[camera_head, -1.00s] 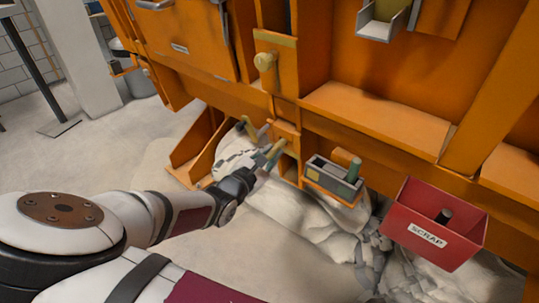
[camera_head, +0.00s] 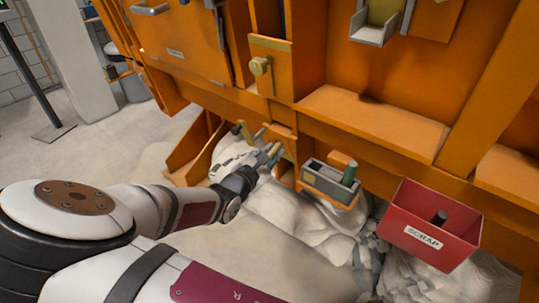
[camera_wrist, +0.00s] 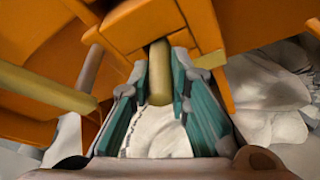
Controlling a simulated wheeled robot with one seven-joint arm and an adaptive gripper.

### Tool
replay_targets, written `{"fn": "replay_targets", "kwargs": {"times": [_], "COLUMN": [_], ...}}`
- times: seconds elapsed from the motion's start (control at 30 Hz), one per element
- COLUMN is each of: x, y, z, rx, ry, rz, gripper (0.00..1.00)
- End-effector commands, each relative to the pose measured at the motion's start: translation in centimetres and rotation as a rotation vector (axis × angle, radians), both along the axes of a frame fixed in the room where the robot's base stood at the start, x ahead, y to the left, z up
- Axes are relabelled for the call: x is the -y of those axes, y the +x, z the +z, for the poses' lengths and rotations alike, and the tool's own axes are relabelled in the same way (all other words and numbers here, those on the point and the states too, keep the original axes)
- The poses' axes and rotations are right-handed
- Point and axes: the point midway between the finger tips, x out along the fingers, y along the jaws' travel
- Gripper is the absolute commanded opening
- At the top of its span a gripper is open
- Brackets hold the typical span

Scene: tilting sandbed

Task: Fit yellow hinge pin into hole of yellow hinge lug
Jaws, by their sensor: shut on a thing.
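My gripper (camera_wrist: 160,95) is shut on a yellow hinge pin (camera_wrist: 159,72), which stands between its teal pads in the wrist view. The pin's far end meets an orange block with a narrow gap around it; I cannot tell whether it is in a hole. In the head view, my gripper (camera_head: 271,153) is small, close to the orange bracket at the lower edge of the orange frame. The hinge lug and its hole cannot be clearly made out. A second yellow bar (camera_wrist: 42,86) and a grey cylinder (camera_wrist: 88,68) are left of the gripper.
A red SCRAP bin (camera_head: 430,249) holds a dark cylinder. A yellow knob (camera_head: 260,66) projects from the frame above. Pale lumpy material lies beneath.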

Motion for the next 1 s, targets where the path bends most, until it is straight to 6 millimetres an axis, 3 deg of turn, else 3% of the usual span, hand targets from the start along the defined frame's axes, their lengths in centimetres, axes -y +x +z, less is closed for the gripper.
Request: {"fn": "replay_targets", "kwargs": {"times": [0.6, 0.63, 0.73, 1.0], "x": [0.61, 0.62, 0.64, 0.65], "y": [0.74, 0.75, 0.75, 0.69], "z": [0.28, 0.29, 0.27, 0.21], "rx": [0.003, 0.003, 0.003, 0.002], "ry": [0.000, 0.000, -0.001, -0.001], "rz": [-0.002, -0.002, -0.002, -0.002], "gripper": [0.00, 0.20, 0.41, 0.41]}}
